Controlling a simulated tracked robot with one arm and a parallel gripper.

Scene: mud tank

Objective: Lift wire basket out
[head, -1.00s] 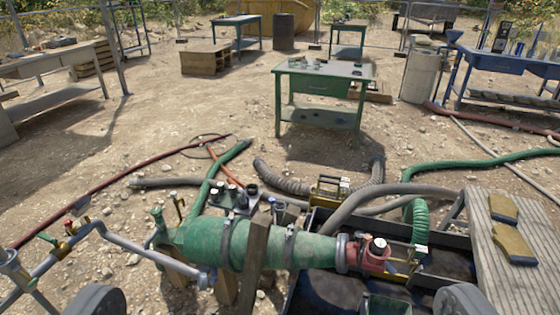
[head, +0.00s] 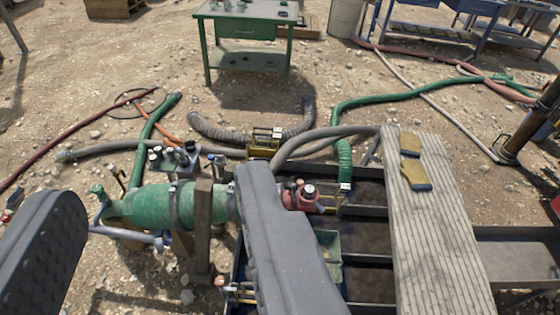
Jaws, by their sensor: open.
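The dark mud tank (head: 365,282) is divided into compartments. A small greenish open container (head: 328,246) sits in it, partly hidden behind a finger of my gripper. I cannot tell whether this is the wire basket; no clear wire mesh shows. My gripper (head: 160,186) is open and empty, with one dark finger at the lower left and the other across the middle of the picture. The middle finger covers part of the tank's left side.
A green pump cylinder (head: 145,207) on wooden posts stands left of the tank. A red fitting (head: 302,198) and hoses (head: 335,140) lie at its far side. A plank (head: 432,235) with yellow gloves (head: 416,176) spans the right.

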